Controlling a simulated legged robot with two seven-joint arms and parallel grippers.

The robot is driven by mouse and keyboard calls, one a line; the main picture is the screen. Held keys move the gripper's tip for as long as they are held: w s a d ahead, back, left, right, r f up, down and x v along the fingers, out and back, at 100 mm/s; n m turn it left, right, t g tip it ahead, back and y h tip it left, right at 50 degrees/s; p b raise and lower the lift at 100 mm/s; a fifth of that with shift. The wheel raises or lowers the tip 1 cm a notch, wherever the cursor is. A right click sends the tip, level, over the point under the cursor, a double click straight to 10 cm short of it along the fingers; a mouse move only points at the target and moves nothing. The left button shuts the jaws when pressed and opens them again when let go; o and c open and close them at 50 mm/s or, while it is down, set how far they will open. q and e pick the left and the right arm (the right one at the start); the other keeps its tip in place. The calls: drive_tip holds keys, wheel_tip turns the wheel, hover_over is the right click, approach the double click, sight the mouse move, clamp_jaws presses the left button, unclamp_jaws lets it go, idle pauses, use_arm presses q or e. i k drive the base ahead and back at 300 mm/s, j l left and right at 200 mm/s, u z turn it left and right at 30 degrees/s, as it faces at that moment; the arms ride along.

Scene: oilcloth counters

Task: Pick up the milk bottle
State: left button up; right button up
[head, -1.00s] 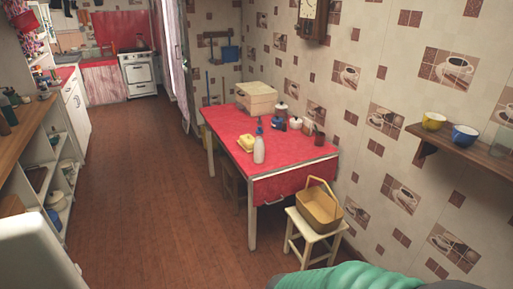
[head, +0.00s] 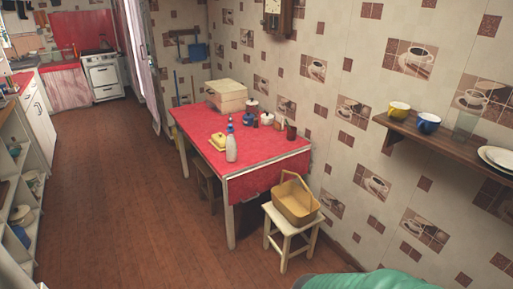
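Neither of my grippers shows in the head view. A green rounded shape at the bottom edge seems to be part of my own arm. The bottle is well ahead of me, with floor between us.
A stool (head: 290,229) with a yellow basket (head: 296,203) stands at the table's near end. A wooden box (head: 227,96) and several small pots are farther back on the table. Shelves (head: 22,215) line the left. The wooden floor (head: 120,190) between is clear.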

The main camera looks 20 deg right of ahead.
sight(231, 147)
drive_tip(key=i, duration=2.05)
drive_tip(key=i+z, duration=0.3)
drive_tip(key=z, duration=0.15)
drive_tip(key=i+j+z, duration=0.15)
drive_tip(key=i+z, duration=0.15)
drive_tip(key=z, duration=0.15)
drive_tip(key=i+j+z, duration=0.25)
drive_tip(key=z, duration=0.2)
drive_tip(key=i+j+z, duration=0.3)
drive_tip(key=z, duration=0.9)
